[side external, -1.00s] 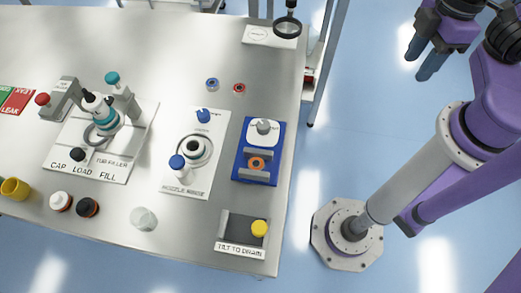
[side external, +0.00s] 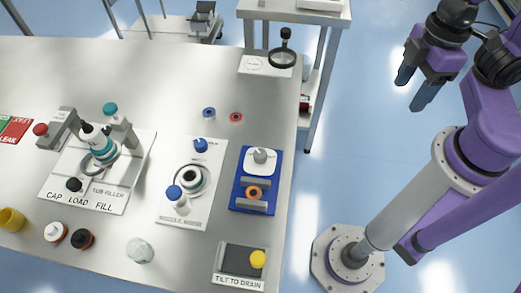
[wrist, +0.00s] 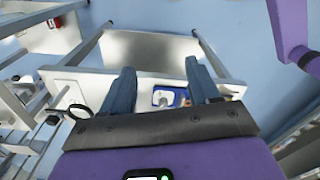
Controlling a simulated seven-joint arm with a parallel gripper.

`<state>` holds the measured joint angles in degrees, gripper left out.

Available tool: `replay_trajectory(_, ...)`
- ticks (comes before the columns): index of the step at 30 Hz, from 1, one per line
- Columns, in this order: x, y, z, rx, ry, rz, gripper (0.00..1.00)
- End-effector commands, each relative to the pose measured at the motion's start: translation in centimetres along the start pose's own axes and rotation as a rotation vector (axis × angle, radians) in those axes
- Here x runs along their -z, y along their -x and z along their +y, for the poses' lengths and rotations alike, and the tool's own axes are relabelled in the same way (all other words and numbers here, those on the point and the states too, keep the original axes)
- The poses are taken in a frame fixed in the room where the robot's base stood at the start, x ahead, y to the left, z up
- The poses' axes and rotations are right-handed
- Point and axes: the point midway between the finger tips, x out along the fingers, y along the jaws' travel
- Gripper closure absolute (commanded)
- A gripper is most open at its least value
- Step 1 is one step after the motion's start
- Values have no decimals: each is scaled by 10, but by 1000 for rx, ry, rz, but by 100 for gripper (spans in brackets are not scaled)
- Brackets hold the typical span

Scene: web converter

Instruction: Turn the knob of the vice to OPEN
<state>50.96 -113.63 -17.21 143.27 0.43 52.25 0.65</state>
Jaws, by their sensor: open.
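The vice is a blue base (side external: 239,201) with a white plate near the right edge of the steel table in the side view. Its grey knob (side external: 260,156) sits on the white plate, and grey jaw bars lie below with an orange ring (side external: 254,193) between them. The lettering by the knob is too small to read. My gripper (side external: 416,94) is open and empty, up to the right of the table and well apart from the vice. In the wrist view the open fingers (wrist: 162,88) show, with the small blue and white vice (wrist: 171,98) far off between them.
The steel table (side external: 140,75) also bears a tub filler station (side external: 85,195), a nozzle station (side external: 180,215) and a tilt-to-drain tray (side external: 238,260). A magnifier (side external: 283,58) stands at the back right edge. Open floor lies between my arm and the table.

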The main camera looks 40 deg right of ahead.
Motion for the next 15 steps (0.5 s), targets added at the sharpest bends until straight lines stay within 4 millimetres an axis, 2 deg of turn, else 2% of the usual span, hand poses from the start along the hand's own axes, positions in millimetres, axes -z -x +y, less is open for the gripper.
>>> replay_trajectory(5,20,-4,5,40,-185,-7,40)
replay_trajectory(15,88,-18,23,165,-831,-38,40)
